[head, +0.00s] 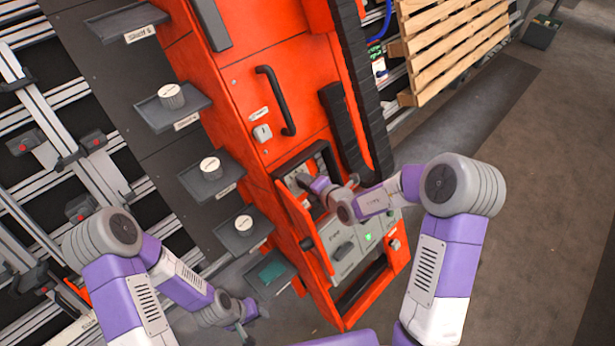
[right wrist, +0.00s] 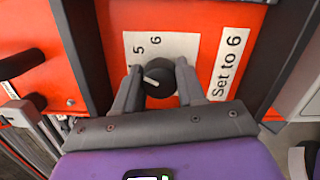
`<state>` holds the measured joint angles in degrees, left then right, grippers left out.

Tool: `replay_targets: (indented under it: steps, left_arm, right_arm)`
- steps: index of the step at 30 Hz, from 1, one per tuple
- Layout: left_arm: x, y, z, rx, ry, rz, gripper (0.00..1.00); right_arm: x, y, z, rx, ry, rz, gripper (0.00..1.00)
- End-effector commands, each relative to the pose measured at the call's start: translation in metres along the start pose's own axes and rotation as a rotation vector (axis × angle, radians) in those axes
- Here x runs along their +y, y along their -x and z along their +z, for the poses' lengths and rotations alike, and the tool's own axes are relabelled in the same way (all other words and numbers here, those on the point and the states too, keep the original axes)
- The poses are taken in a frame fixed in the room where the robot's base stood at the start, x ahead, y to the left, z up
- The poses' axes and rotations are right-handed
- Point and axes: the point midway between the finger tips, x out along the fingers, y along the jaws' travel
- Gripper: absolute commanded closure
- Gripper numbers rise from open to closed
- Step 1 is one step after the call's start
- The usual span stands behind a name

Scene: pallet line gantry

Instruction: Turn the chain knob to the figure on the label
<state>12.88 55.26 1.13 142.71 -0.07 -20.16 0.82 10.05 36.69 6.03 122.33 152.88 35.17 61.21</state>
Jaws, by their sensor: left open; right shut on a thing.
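The chain knob (right wrist: 160,84) is black and round with a white pointer mark, which lies on its left side and points left and slightly up. A white scale plate (right wrist: 179,46) behind it shows a 5 and a 6 above the knob. A white label (right wrist: 228,66) to the right reads "Set to 6". My right gripper (right wrist: 159,72) is shut on the knob, one finger on each side. In the head view my right gripper (head: 306,183) reaches into the recess of the red cabinet and hides the knob. My left gripper (head: 246,322) is open and empty, low beside the shelves.
The red cabinet (head: 285,75) carries a black handle (head: 277,100) above the recess and a grey panel (head: 344,250) with a green light below. Grey shelves (head: 210,185) with round pieces stick out at its left. A wooden pallet (head: 450,40) stands behind right.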

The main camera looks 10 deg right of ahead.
Motion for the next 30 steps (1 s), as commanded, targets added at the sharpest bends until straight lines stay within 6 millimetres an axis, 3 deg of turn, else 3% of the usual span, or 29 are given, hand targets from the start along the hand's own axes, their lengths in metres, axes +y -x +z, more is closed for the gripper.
replay_targets:
  steps: [1,18,30]
  left_arm:
    - [0.004,0.01,0.0,0.0,0.0,0.0,0.6]
    - [0.027,0.072,0.003,0.0,0.0,0.0,0.6]
    - [0.038,0.101,0.004,0.0,0.0,0.0,0.6]
  right_arm:
    - [0.003,0.002,0.0,0.003,-0.045,-0.008,0.91]
    - [0.003,0.002,0.0,0.001,-0.579,-0.063,0.91]
    - [0.001,0.001,-0.001,0.002,-0.847,-0.091,0.91]
